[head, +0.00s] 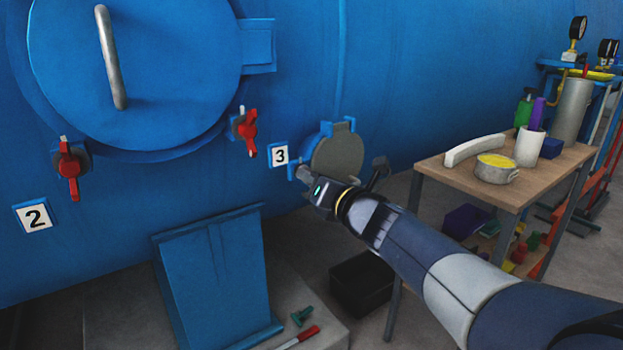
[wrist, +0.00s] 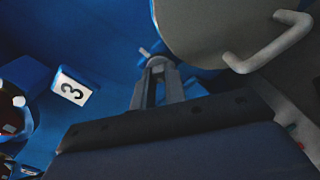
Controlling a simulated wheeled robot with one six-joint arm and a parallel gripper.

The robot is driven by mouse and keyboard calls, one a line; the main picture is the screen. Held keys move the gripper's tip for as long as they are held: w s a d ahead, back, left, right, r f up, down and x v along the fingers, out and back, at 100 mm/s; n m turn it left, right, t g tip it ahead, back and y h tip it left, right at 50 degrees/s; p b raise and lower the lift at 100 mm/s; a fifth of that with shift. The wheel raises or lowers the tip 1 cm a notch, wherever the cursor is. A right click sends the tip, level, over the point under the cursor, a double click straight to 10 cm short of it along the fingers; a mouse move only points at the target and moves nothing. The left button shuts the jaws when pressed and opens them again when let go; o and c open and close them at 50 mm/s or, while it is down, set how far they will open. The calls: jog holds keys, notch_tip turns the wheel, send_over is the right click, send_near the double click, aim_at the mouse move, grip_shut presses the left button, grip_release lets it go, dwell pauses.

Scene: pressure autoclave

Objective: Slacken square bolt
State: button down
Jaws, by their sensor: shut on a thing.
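The small round grey hatch (head: 338,156) sits in a blue frame beside the number 3 plate (head: 280,155). In the wrist view the hatch (wrist: 195,30) fills the top, with a pale bent handle (wrist: 268,48). My gripper (head: 302,174) is at the hatch's lower left edge. In the wrist view its fingers (wrist: 158,75) are shut on the square bolt, whose pale tip (wrist: 145,52) shows just beyond them. The fingers hide most of the bolt. My gripper body covers the hatch's lower edge in the head view.
A large blue door (head: 135,70) with a grey handle and red clamps (head: 247,130) is at left. A blue stand (head: 212,280) is below. A wooden table (head: 525,170) with a pot and cups stands at right, close to my arm. A black box (head: 362,283) lies on the floor.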

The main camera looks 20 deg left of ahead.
jog(key=c, duration=1.7)
grip_release()
jog(key=p+v, duration=0.2)
jog(key=v, duration=0.8)
jog(key=shift+s+d, duration=0.2)
jog(key=shift+s, duration=0.15)
jog(key=shift+w+a+f, duration=0.1)
jog(key=b+x, duration=0.2)
jog(key=x, duration=0.8)
jog(key=shift+w+a, duration=0.15)
jog(key=shift+w, duration=0.1)
